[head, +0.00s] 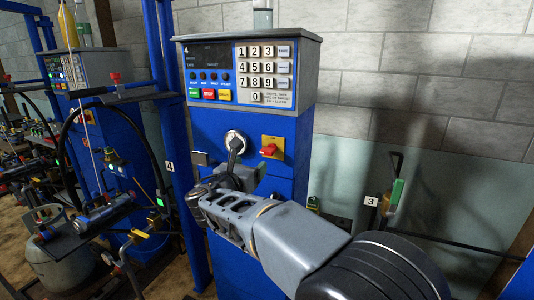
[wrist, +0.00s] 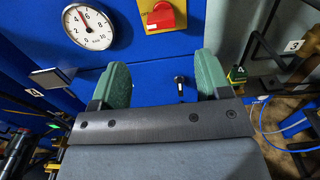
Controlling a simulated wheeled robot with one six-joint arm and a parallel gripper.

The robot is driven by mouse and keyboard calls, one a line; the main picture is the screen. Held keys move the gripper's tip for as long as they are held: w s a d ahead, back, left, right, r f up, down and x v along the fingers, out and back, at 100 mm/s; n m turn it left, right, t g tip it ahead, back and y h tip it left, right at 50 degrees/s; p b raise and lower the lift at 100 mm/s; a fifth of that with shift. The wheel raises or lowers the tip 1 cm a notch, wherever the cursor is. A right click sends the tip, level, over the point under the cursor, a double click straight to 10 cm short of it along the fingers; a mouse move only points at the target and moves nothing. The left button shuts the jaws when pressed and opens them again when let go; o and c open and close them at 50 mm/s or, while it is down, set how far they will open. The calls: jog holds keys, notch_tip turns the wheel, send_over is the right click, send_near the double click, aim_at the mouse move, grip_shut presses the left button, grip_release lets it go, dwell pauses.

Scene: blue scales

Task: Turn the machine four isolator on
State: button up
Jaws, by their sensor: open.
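The isolator is a red rotary knob (head: 268,149) on a yellow plate (head: 276,141), on the blue front of the machine marked 4 (head: 247,53). Its handle looks roughly level in the head view. In the wrist view the red knob (wrist: 160,17) is at the top middle, partly cut by the frame edge. My gripper (head: 248,165) is in front of the machine, just below and left of the knob. In the wrist view my gripper (wrist: 163,72) is open, its two green fingers wide apart with nothing between them. The fingers look apart from the knob.
A round dial gauge (wrist: 88,27) is left of the isolator, with a small grey plate (wrist: 53,78) below it. A dark peg (wrist: 180,86) shows on the blue panel. A keypad (head: 264,70) is above. Hoses and another blue machine (head: 97,130) stand left.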

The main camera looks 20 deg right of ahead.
aim_at(266, 153)
jog(key=p+x, duration=0.1)
jog(key=x, duration=1.1)
jog(key=shift+d, duration=0.1)
jog(key=c, duration=0.9)
